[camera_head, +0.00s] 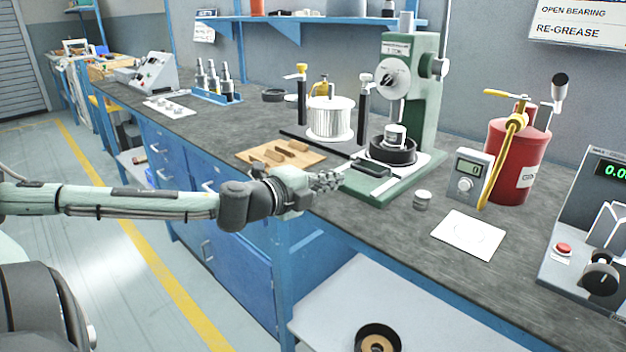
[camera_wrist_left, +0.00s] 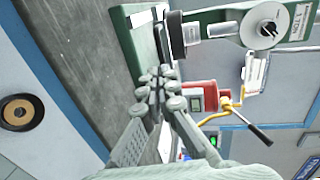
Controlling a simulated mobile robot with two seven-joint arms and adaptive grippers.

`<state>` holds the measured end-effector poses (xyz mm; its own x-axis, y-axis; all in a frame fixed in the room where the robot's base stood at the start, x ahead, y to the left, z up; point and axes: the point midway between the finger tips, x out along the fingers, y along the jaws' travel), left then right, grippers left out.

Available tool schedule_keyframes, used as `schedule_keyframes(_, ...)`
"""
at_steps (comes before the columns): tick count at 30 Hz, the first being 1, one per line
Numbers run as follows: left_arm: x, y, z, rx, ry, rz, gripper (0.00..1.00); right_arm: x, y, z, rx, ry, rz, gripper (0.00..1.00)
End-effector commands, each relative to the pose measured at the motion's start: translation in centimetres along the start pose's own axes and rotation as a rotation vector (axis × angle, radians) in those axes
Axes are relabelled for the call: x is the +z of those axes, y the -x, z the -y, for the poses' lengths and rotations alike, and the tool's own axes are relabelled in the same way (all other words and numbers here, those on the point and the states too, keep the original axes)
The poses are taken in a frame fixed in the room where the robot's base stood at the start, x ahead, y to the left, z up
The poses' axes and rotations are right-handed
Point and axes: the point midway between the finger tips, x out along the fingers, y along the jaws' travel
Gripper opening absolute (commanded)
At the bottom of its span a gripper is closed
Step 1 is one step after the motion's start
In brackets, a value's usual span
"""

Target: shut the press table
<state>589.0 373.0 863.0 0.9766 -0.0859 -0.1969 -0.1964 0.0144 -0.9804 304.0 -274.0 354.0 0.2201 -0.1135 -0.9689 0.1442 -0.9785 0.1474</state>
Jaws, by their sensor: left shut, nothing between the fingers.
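The green press (camera_head: 424,90) stands on the bench, with a dial-like round hub on its head. On its green base sits a dark round table (camera_head: 393,152) carrying a small metal cylinder (camera_head: 395,135). A black handle-like block (camera_head: 371,168) lies at the base's front left. My left gripper (camera_head: 328,181) is shut and empty at the bench's front edge, just left of the base's front corner. In the left wrist view the shut fingers (camera_wrist_left: 157,88) show below the press base (camera_wrist_left: 146,50); I cannot tell whether they touch it. My right gripper is not in view.
A white spool (camera_head: 330,118) stands behind. Right of the press are a small metal weight (camera_head: 422,199), a grey meter (camera_head: 468,177), a red canister (camera_head: 515,160) and a white sheet (camera_head: 468,235).

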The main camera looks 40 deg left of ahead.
Motion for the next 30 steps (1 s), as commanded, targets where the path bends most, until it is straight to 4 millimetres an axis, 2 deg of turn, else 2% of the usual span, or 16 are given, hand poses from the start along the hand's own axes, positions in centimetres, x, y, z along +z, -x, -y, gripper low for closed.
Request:
schedule_keyframes(4,0.0,0.9,0.0,0.006,-0.001,0.0,0.0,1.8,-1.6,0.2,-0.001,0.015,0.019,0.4)
schedule_keyframes(6,-0.2,1.4,-0.5,0.005,0.009,-0.003,0.0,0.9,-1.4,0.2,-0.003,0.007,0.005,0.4)
schedule_keyframes(14,0.1,3.6,-0.2,0.003,0.002,0.001,0.0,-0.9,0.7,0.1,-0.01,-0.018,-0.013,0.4)
schedule_keyframes(16,0.0,4.5,0.1,0.003,0.005,0.001,0.0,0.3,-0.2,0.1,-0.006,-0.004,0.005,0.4)
schedule_keyframes(21,0.0,5.6,0.1,0.001,0.001,-0.001,0.0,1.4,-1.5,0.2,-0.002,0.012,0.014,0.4)
schedule_keyframes(30,0.0,5.8,0.0,0.0,-0.002,0.0,0.0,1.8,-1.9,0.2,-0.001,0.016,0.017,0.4)
